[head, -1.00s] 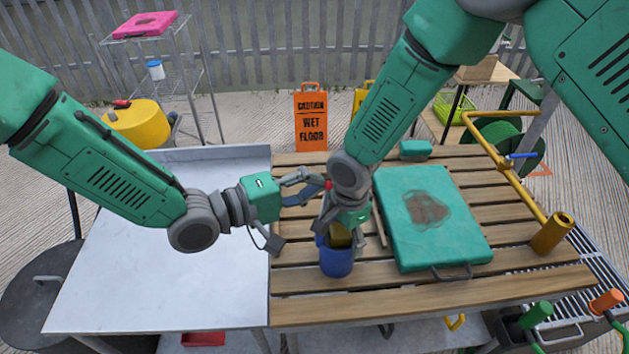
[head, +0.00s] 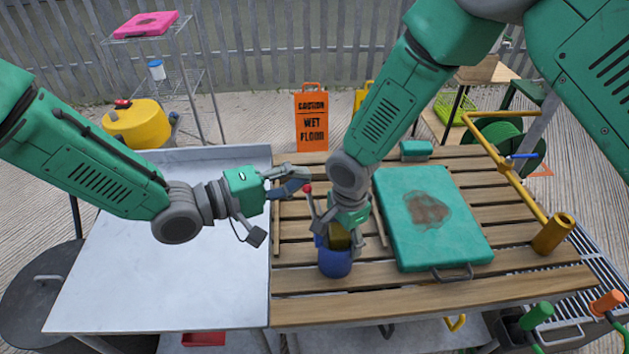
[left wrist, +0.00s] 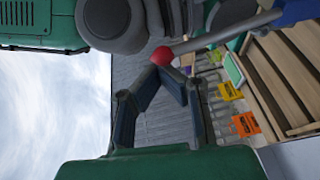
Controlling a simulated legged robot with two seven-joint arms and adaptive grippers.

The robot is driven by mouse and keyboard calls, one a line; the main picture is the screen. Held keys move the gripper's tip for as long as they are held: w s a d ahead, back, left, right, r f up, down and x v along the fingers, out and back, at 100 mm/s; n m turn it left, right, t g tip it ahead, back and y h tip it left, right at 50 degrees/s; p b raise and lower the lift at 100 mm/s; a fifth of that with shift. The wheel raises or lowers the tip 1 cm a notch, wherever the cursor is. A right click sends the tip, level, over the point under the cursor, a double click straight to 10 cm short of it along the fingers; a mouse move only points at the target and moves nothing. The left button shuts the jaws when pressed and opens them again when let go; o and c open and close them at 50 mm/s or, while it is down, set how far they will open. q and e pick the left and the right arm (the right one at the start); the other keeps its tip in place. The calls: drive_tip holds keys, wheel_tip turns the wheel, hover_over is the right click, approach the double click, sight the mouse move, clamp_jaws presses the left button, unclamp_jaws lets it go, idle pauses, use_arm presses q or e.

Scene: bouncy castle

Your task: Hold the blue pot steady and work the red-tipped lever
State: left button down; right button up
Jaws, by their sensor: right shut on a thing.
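The blue pot (head: 335,262) stands on the slatted wooden table. My right gripper (head: 338,238) reaches down from above and is shut on the pot's upper part, which it partly hides. A grey lever rises from the pot to a round red tip (head: 307,188), leaning left. My left gripper (head: 304,180) is just above the red tip in the head view, its fingertips drawn together with nothing between them. In the left wrist view the red tip (left wrist: 162,56) sits right at the ends of the converging fingers (left wrist: 159,70); I cannot tell whether they touch.
A teal case (head: 430,225) lies right of the pot, with a small teal block (head: 416,150) behind it. A yellow pipe frame (head: 510,170) borders the right side. The bare metal tabletop (head: 160,285) on the left is clear.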

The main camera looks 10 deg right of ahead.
use_arm(q)
drive_tip(key=v, duration=1.1)
drive_tip(key=shift+w, duration=0.3)
drive_tip(key=s+a+f+m+t, duration=0.1)
drive_tip(key=s+m, duration=0.1)
drive_tip(key=m, duration=0.9)
drive_tip(key=s+a+f+m+t+h, duration=0.1)
drive_tip(key=s+f+m, duration=0.1)
drive_tip(key=m, duration=0.9)
drive_tip(key=s+a+f+m+t, duration=0.1)
drive_tip(key=s+m, duration=0.1)
drive_tip(key=m, duration=0.9)
drive_tip(key=shift+s+a+f+t+h, duration=0.3)
drive_tip(key=shift+s+a+t, duration=0.05)
drive_tip(key=shift+a+t, duration=0.05)
drive_tip(key=shift+d, duration=0.1)
drive_tip(key=x, duration=1.4)
